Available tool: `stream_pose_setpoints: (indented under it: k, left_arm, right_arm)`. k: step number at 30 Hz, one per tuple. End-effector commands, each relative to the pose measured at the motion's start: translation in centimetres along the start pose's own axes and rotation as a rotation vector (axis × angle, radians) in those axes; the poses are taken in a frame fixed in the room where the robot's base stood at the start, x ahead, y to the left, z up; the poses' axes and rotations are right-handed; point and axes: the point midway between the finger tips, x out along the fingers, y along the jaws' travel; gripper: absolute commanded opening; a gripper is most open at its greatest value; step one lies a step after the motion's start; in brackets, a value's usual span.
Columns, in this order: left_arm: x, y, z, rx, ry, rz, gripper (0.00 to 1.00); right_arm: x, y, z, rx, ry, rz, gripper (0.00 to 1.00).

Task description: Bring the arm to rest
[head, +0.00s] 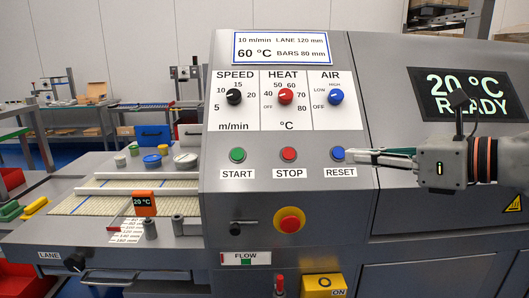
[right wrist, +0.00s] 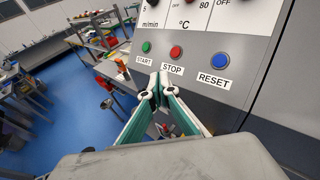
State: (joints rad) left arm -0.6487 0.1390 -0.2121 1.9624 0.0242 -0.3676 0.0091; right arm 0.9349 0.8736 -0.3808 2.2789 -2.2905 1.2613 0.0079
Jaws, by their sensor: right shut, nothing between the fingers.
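My right gripper (head: 352,156) comes in from the right in the head view. Its closed fingertips are at or just in front of the blue RESET button (head: 338,154); I cannot tell whether they touch it. In the right wrist view the fingers (right wrist: 158,82) are shut with nothing between them, below the START and STOP labels. There the blue button (right wrist: 220,60) shows clear of the fingers, up and to the right. The machine's grey panel (head: 270,205) lies behind the gripper. My left gripper is not in view.
The panel has a green START button (head: 237,154), a red STOP button (head: 288,154), a red emergency knob (head: 289,220) and three dials above. The display (head: 468,95) reads 20 °C READY. A lane bed (head: 110,203) with several tubs lies at left. Open blue floor shows left (right wrist: 55,85).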

Motion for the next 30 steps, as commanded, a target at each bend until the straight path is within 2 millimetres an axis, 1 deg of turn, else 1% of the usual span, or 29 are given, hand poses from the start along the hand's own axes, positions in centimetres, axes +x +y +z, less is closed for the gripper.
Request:
stream_pose_setpoints:
  k: [1, 3, 6, 11, 14, 15, 17, 20, 23, 26, 27, 29, 30]
  left_arm:
    - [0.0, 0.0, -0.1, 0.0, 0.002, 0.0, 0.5]
    - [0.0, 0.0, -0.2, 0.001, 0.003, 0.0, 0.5]
    - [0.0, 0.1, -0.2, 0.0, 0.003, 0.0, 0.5]
    - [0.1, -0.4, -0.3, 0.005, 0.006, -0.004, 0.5]
    - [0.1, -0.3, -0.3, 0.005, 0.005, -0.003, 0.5]
    - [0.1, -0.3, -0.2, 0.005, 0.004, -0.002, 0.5]
    - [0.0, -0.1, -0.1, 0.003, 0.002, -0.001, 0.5]
    - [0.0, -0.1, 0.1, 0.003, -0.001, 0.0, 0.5]
    - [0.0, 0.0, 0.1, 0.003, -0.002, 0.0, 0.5]
    - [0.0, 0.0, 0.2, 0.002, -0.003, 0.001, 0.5]
    - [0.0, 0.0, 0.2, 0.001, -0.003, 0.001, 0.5]
    - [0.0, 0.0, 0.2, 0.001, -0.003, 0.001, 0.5]
    - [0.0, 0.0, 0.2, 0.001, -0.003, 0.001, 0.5]
  right_arm:
    - [0.3, 0.3, -0.4, 0.013, 0.003, 0.016, 0.0]
    - [1.4, 1.9, -1.9, 0.078, 0.003, 0.098, 0.0]
    - [2.5, 3.9, -3.4, 0.168, -0.006, 0.2, 0.0]
    - [3.7, 6.9, -5.5, 0.36, -0.042, 0.367, 0.0]
    - [4.3, 8.6, -6.7, 0.532, -0.084, 0.475, 0.0]
    - [4.5, 9.0, -7.2, 0.617, -0.107, 0.517, 0.0]
    - [4.7, 9.4, -8.0, 0.759, -0.149, 0.574, 0.0]
    - [5.1, 8.8, -9.5, 1.019, -0.233, 0.636, 0.0]
    - [5.5, 7.1, -12.0, 1.294, -0.323, 0.651, 0.0]
    - [6.0, 4.6, -15.9, 1.578, -0.418, 0.615, 0.0]
    - [6.2, 3.6, -18.0, 1.693, -0.454, 0.586, 0.0]
    - [6.5, 2.2, -21.6, 1.866, -0.508, 0.526, 0.0]
    - [6.6, 1.5, -24.4, 1.978, -0.541, 0.476, 0.0]
